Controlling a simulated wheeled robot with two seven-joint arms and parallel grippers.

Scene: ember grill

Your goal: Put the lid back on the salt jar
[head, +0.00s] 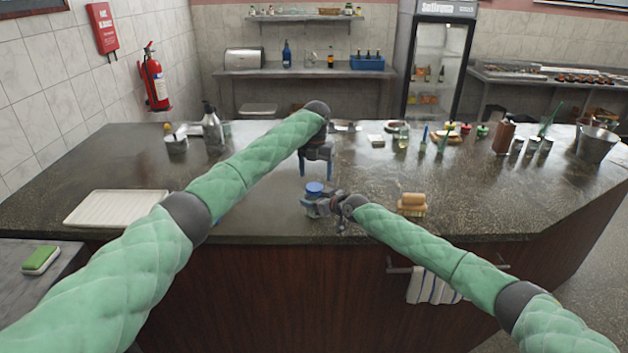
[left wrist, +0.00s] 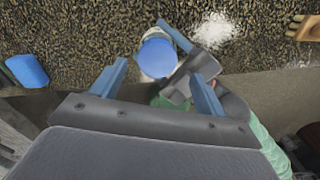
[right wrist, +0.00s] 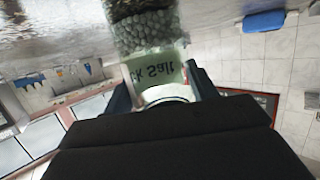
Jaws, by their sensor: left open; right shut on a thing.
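The salt jar (right wrist: 152,72) shows upside down in the right wrist view, with a label ending in "ck Salt" and grey grains inside. The round blue lid (head: 314,187) is at the jar's top; in the left wrist view the lid (left wrist: 158,58) covers the mouth. I cannot tell whether it is fully seated. My right gripper (head: 318,206) is shut around the jar from the right. My left gripper (head: 316,170) points down, open and empty, just above the lid. Its fingers (left wrist: 158,88) are spread and apart from the lid.
White salt (left wrist: 213,30) lies spilled on the counter beside the jar. A wooden brush (head: 412,205) stands to the right. A blue block-like thing (left wrist: 27,70) lies near the counter's front edge at left. A white tray (head: 115,207) is further left.

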